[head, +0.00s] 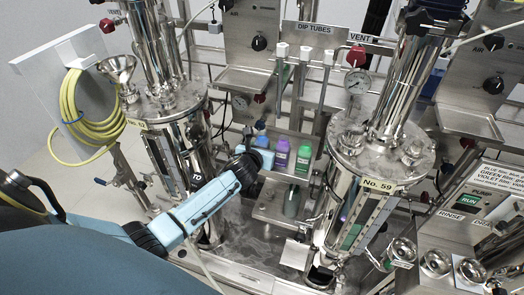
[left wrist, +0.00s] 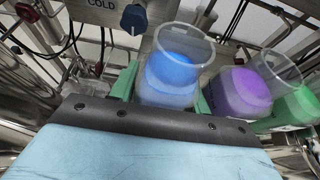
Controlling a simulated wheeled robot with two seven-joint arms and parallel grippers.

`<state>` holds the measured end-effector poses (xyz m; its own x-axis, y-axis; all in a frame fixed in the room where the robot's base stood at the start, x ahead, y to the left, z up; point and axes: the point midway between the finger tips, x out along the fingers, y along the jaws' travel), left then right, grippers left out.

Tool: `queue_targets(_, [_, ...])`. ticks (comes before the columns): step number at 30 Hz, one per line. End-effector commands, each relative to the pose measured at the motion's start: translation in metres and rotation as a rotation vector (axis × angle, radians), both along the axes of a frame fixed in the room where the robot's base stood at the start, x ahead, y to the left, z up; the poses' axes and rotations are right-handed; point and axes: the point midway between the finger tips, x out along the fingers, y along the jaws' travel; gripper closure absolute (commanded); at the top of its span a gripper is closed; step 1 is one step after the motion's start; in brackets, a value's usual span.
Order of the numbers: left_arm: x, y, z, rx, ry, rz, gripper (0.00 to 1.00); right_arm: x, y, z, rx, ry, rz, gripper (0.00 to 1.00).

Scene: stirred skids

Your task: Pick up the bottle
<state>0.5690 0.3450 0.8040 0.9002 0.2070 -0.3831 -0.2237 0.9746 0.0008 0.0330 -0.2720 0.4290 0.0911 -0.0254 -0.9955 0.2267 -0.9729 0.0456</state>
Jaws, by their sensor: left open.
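Three bottles stand in a row on a steel shelf between the two vessels: one with blue contents (head: 261,139), one purple (head: 282,153) and one green (head: 303,159). My left gripper (head: 262,157) is at the blue bottle, its arm reaching in from the left. In the left wrist view the blue bottle (left wrist: 172,72) stands between the green fingers, which are open on either side of it; contact is unclear. Its lower part is hidden by the gripper body. The purple bottle (left wrist: 240,92) and green bottle (left wrist: 296,108) are to its right. My right gripper is not in view.
Steel vessels stand left (head: 172,100) and right (head: 378,150) of the shelf (head: 268,211). Dip tubes (head: 303,75) hang above and behind the bottles. A yellow hose (head: 75,110) hangs at far left. Room around the shelf is narrow.

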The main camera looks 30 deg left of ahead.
Motion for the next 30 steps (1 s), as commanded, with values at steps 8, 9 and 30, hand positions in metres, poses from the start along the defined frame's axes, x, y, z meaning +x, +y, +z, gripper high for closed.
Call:
queue_targets(8, [0.000, 0.000, 0.001, -0.001, 0.000, 0.000, 0.65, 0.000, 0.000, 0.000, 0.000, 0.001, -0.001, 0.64])
queue_targets(9, [0.000, 0.000, 0.000, -0.001, 0.000, 0.000, 0.70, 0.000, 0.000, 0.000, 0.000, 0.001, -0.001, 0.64])
queue_targets(30, [-0.003, 0.000, 0.034, 0.003, -0.005, -0.002, 0.86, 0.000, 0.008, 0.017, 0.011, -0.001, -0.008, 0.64])
